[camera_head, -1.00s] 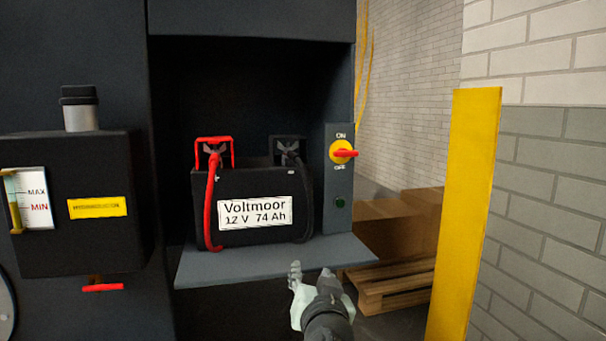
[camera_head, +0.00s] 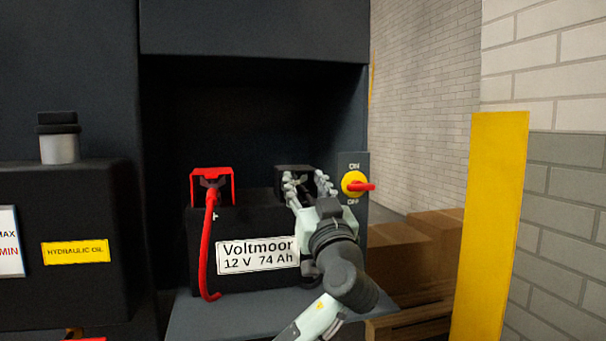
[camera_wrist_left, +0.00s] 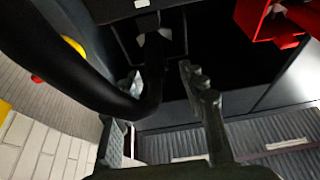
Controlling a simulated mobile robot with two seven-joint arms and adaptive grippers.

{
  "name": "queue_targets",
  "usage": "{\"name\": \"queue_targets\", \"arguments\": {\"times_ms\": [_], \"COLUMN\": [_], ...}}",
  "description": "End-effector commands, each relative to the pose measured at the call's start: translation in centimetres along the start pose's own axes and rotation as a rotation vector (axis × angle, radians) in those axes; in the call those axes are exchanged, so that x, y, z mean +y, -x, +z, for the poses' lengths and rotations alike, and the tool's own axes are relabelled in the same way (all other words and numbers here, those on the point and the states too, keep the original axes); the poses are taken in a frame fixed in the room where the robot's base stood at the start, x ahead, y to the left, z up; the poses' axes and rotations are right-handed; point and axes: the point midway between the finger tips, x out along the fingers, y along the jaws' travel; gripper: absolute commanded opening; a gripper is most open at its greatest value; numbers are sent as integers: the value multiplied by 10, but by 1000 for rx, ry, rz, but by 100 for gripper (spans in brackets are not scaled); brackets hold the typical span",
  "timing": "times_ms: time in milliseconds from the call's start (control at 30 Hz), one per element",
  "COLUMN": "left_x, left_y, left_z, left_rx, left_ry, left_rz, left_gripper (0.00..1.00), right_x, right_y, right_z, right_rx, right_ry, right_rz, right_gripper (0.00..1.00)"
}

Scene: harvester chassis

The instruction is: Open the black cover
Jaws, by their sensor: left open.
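The black cover (camera_head: 293,170) sits over the black-cable terminal on the right of the battery (camera_head: 230,223); its dark edge also shows at the top of the left wrist view (camera_wrist_left: 118,8). My left gripper (camera_head: 307,186) is open, with its fingers just in front of the cover and partly hiding it. In the left wrist view, the open fingers of the left gripper (camera_wrist_left: 163,82) point toward the terminal clamp, with the thick black cable (camera_wrist_left: 75,70) close by. I cannot tell whether a finger touches the cover. My right gripper is out of view.
A red cover (camera_head: 212,173) and red cable (camera_head: 206,245) are at the battery's left terminal. The yellow and red ON/OFF switch (camera_head: 354,184) is close to the right of my gripper. The bay walls and roof enclose the battery. A yellow post (camera_head: 488,230) stands right.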

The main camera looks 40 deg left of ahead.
Motion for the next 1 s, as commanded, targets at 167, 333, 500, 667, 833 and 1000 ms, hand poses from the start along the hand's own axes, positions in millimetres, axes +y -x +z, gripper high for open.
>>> {"name": "queue_targets", "arguments": {"times_ms": [167,333,500,667,833,1000], "left_x": [0,0,0,0,0,0], "left_y": [-18,-21,-21,-21,-21,-21], "left_z": [-1,0,1,1,1,1], "left_rx": [0,-1,-1,-1,-1,-2], "left_ry": [-1,0,0,0,0,0], "left_rz": [0,1,1,1,1,1], "left_gripper": [41,41,39,19,0,0], "right_x": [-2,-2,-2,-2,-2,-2], "right_y": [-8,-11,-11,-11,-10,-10], "right_z": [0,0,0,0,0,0], "right_rx": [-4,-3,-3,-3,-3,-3], "right_ry": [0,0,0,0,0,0], "right_rz": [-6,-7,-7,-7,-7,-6], "right_gripper": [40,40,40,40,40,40]}}
